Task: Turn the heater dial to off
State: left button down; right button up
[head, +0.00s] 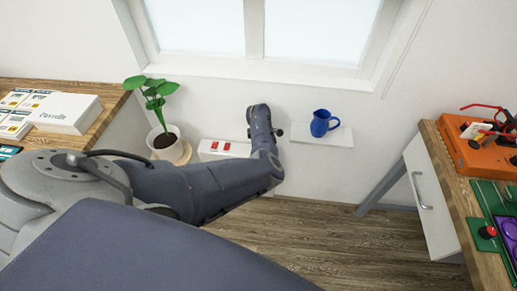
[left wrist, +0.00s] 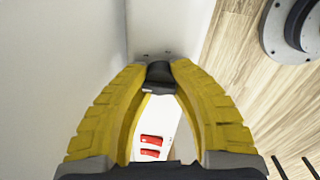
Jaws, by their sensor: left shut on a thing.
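The heater is a white box (head: 207,146) low against the wall under the window, with two red switches (head: 221,146) on top. In the left wrist view its white top (left wrist: 158,116) and red switches (left wrist: 151,146) show between my fingers. My left gripper (left wrist: 160,70) has its yellow fingertips shut on the black dial (left wrist: 160,75), one on each side. The fingertips hide part of the dial, and I cannot tell its setting. In the head view my left arm hides the dial and the gripper's fingers. My right gripper is in neither view.
A potted plant (head: 155,100) stands left of the heater. A blue jug (head: 322,123) stands on a small white wall shelf (head: 328,140) to its right. Wooden desks stand at left (head: 112,95) and right (head: 455,196). The floor (head: 330,245) between is clear.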

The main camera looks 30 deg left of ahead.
pick_arm(q)
jog(key=shift+s, duration=0.1)
jog(key=c, duration=1)
grip_release()
jog(key=shift+r, duration=0.6)
notch_tip(320, 180, up, 11)
jog(key=shift+s+d, duration=0.2)
jog(key=shift+s, duration=0.05)
jog(key=shift+f, duration=0.1)
